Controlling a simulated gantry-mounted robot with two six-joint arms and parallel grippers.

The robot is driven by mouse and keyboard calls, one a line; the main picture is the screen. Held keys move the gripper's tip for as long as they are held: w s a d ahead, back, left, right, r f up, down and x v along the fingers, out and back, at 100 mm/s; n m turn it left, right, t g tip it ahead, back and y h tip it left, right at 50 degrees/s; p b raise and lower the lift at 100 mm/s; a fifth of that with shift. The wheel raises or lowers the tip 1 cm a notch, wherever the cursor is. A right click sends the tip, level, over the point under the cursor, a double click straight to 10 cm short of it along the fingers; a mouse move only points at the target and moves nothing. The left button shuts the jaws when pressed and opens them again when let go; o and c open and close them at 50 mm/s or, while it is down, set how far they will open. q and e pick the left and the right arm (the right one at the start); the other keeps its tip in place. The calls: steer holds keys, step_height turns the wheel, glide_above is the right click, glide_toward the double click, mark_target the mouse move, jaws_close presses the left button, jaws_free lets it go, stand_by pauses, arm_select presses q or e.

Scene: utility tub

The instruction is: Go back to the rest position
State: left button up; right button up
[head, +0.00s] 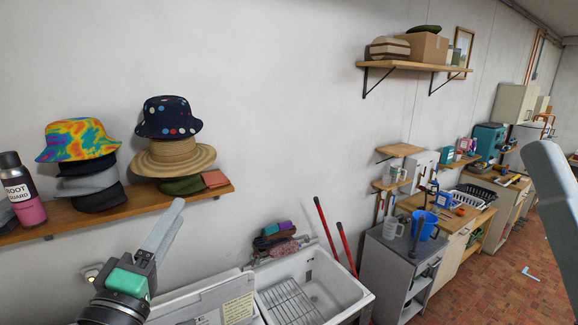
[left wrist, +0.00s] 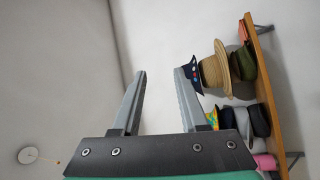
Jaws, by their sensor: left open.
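My left gripper (head: 165,228) is raised in front of the wall, below the hat shelf and left of the utility tub. Its two fingers (left wrist: 158,88) stand apart with nothing between them in the left wrist view.
A wooden shelf (head: 135,208) holds stacked hats and a bottle (head: 22,190). Below is a white utility tub (head: 325,290) with a wire rack (head: 288,302). Red-handled tools (head: 325,225) lean behind it. A grey cabinet (head: 395,262) stands to the right. The brick floor (head: 480,285) is mostly clear.

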arm_select(q)
steer(key=s+r+m+t, duration=0.6)
steer(key=s+r+m, duration=0.7)
steer(key=s, duration=0.5)
step_height(320, 180, up, 2)
steer(key=shift+s+d+r, duration=0.2)
steer(key=shift+s+d, duration=0.05)
steer(key=shift+s, duration=0.05)
